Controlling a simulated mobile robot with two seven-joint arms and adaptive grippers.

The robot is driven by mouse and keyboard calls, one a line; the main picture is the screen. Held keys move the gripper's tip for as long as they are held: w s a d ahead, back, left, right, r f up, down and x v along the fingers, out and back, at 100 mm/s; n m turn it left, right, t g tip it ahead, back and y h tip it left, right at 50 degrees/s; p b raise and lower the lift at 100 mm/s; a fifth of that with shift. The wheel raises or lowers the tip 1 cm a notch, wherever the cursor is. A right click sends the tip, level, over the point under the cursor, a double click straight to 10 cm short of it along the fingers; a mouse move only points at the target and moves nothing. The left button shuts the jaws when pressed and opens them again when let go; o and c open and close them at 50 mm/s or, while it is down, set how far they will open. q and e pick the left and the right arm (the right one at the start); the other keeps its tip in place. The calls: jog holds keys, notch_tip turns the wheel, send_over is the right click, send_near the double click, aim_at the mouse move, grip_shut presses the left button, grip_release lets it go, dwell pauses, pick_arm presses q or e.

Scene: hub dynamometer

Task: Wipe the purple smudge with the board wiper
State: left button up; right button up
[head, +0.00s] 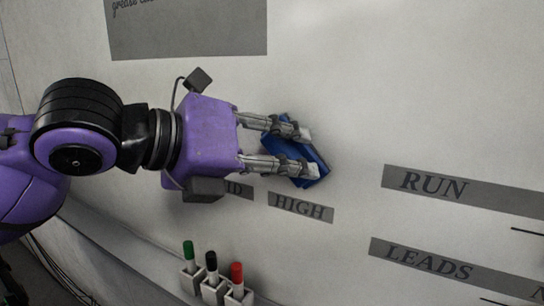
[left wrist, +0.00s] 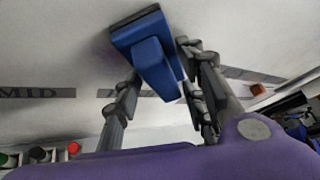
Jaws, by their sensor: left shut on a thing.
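The board wiper (head: 301,151) is a blue block with a dark pad, held at the whiteboard (head: 350,90) just above the HIGH label. My left gripper (head: 312,154) is shut on it, with one finger at each side. The left wrist view shows the wiper's blue handle (left wrist: 152,62) between the fingers (left wrist: 160,85), with the dark pad edge at the far side. The pad appears at or very near the board; I cannot tell if it touches. No purple smudge shows in either view; the wiper or gripper may hide it. My right gripper is not in view.
Green, black and red markers (head: 211,262) stand in white holders at the lower left. Labels HIGH (head: 300,207), RUN (head: 433,184) and LEADS (head: 430,258) lie on the board. A grey panel with writing (head: 190,30) is above.

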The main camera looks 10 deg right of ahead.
aim_at(319, 166)
pick_arm(q)
jog(key=shift+s+d, duration=0.5)
jog(key=shift+d, duration=0.2)
jog(key=shift+s+d, duration=0.5)
jog(key=shift+d, duration=0.2)
jog(key=shift+w+a+f, duration=0.1)
jog(key=shift+w+a, duration=0.3)
jog(key=w+a+b, duration=0.1)
jog(key=w+a, duration=0.4)
jog(key=a, duration=0.2)
jog(key=shift+w+a, duration=0.25)
jog(key=shift+a, duration=0.1)
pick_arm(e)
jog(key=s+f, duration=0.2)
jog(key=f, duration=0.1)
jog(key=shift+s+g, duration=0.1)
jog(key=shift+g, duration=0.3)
pick_arm(q)
jog(key=shift+s, duration=0.15)
jog(key=s+a, duration=0.2)
jog(key=s, duration=0.1)
jog(key=s+a, duration=0.1)
jog(key=shift+s+a+p, duration=0.25)
jog(key=shift+s+p, duration=0.1)
jog(key=shift+p, duration=0.05)
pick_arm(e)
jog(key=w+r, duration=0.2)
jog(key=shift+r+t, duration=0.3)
